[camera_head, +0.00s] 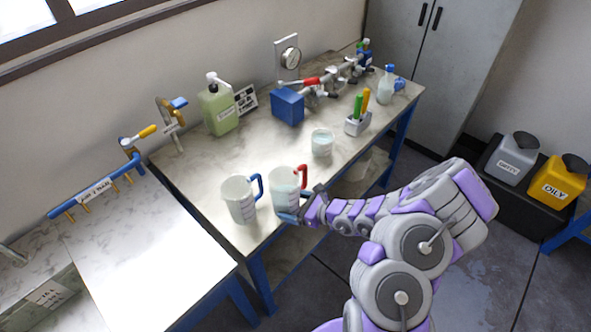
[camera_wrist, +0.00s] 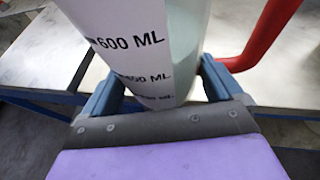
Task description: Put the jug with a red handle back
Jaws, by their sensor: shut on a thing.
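The jug with a red handle (camera_head: 284,187) is at the front edge of the workbench, with its red handle on its right side. In the wrist view the jug (camera_wrist: 140,45) fills the top middle, with a volume scale and pale contents, and its red handle (camera_wrist: 272,32) is at the right. My gripper (camera_head: 298,215) reaches it from the front right; in the wrist view its blue fingers (camera_wrist: 160,90) are on both sides of the jug, shut on it. The jug looks upright. I cannot tell whether its base touches the bench.
A jug with a blue handle (camera_head: 239,199) stands close on the left. A small beaker (camera_head: 321,143) stands behind to the right, near a holder with green and yellow handles (camera_head: 358,122). A green bottle (camera_head: 219,108) and a blue block with pipework (camera_head: 288,106) are at the back.

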